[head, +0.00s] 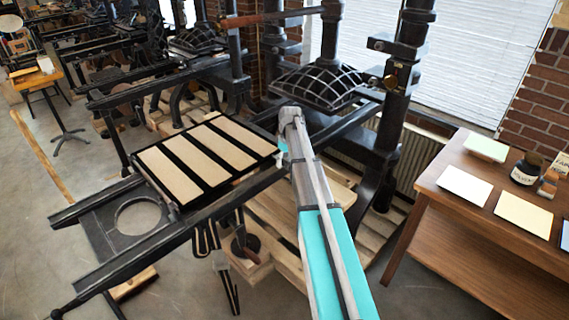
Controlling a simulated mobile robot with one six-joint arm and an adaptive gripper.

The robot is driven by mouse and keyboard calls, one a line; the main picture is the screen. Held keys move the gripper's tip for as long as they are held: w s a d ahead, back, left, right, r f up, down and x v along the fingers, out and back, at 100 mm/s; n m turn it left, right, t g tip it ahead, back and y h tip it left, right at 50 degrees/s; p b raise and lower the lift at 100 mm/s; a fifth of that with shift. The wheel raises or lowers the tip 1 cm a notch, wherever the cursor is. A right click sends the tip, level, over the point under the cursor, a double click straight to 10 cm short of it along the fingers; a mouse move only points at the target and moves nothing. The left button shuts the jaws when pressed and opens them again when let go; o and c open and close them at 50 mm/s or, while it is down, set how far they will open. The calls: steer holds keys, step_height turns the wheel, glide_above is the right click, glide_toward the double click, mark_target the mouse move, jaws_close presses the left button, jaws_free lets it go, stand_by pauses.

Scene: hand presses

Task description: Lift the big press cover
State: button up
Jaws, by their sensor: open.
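The big press cover appears to be the flat dark-framed panel with several cream strips (207,157) in the head view. It lies flat over the rails of the nearest press (160,227), left of the middle. My arm reaches up from the bottom edge to the right of the panel. My gripper (282,157) is open, close to the panel's right corner. It is small and partly hidden by my arm, so I cannot tell whether it touches the panel edge.
The press's dark upright (388,120) and ribbed head (315,85) stand behind my arm. A wooden table (455,215) with paper sheets and an ink bottle (526,168) is at right. More presses fill the back left.

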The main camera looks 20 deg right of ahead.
jaws_close()
stand_by(0.3)
